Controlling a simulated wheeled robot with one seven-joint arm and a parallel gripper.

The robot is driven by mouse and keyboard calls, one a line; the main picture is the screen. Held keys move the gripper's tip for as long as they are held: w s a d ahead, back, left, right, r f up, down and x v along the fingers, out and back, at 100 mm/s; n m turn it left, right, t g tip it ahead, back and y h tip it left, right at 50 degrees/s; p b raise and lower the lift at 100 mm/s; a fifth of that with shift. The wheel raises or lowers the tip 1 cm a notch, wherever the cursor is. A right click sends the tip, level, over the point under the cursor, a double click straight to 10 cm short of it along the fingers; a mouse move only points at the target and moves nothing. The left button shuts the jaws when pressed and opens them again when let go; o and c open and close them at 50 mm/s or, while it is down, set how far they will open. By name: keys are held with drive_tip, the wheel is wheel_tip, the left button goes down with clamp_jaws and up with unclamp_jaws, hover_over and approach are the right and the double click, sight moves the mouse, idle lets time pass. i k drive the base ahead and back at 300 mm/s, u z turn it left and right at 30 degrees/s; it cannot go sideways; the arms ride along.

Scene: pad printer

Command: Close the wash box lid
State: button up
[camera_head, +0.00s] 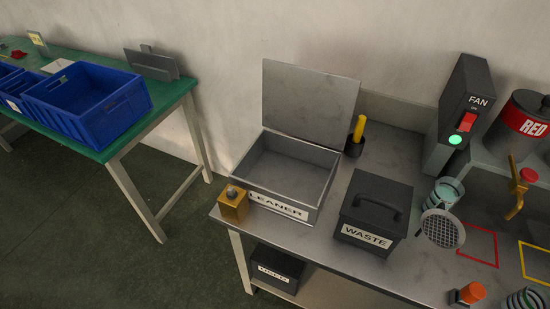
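The wash box is the grey metal box (328,203) on the left part of the grey bench, with a front label of which "LEANER" shows. Its lid (310,104) stands open, upright at the back edge near the wall. The inside of the box looks empty. A small brass-coloured block (233,205) with a knob stands at the box's front left corner and covers the start of the label. My gripper does not show in this view.
A dark lidded WASTE box (375,211) stands right of the wash box. Behind it is a dark cup with a yellow handle (359,130). A FAN switch box (464,115) and a RED pot (525,118) are at right. A green table (175,92) holds blue crates (88,102); floor lies between.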

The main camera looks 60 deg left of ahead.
sight(315, 105)
drive_tip(key=u, duration=2.25)
drive_tip(key=k, duration=0.4)
drive_tip(key=u, duration=0.55)
drive_tip(key=i, duration=0.6)
drive_tip(key=z, duration=0.5)
